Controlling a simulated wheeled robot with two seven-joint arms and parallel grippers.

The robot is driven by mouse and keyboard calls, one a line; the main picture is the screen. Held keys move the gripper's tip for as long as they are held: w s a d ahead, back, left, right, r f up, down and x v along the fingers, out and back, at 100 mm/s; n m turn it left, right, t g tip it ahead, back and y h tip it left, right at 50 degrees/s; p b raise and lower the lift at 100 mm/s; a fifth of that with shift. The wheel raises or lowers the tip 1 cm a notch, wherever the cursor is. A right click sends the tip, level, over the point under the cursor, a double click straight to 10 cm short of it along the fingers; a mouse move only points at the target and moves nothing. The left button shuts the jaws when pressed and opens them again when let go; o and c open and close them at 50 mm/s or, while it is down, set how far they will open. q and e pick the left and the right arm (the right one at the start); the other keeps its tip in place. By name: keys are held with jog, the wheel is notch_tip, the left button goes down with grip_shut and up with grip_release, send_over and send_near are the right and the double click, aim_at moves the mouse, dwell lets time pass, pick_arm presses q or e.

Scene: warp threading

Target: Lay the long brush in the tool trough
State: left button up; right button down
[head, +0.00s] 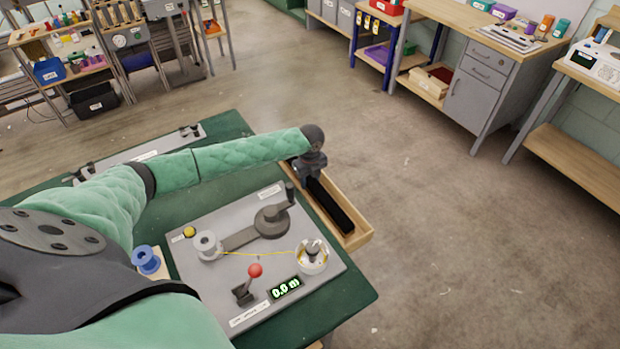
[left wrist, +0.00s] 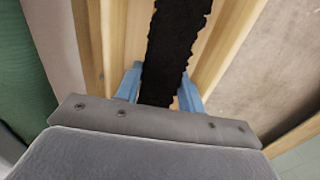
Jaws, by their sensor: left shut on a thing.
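The long brush (head: 336,206) is black and lies lengthwise between the walls of the tool trough (head: 359,240), a narrow wooden box along the table's right edge. My left gripper (head: 308,172) is over the trough's far end, shut on the brush near that end. In the left wrist view the brush (left wrist: 174,45) runs away between the two blue fingers (left wrist: 160,92), with the wooden trough walls (left wrist: 235,42) on both sides. I cannot tell whether the brush touches the trough floor. My right gripper is not in view.
A grey plate (head: 213,289) on the green table carries a white spool (head: 206,245), yellow thread, a red-knobbed lever (head: 254,271) and a display reading 0.0 m (head: 285,288). A blue spool (head: 146,259) stands left of it. Open floor lies right of the trough.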

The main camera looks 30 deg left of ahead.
aim_at(310, 178)
pick_arm(q)
jog(key=shift+f, duration=0.1)
jog(key=o, duration=0.9)
jog(key=shift+o, duration=0.2)
jog(key=shift+r, duration=0.2)
jog(key=shift+r+b, duration=0.3)
jog(key=shift+r, duration=0.1)
notch_tip(310, 178, up, 11)
jog(key=b, duration=0.3)
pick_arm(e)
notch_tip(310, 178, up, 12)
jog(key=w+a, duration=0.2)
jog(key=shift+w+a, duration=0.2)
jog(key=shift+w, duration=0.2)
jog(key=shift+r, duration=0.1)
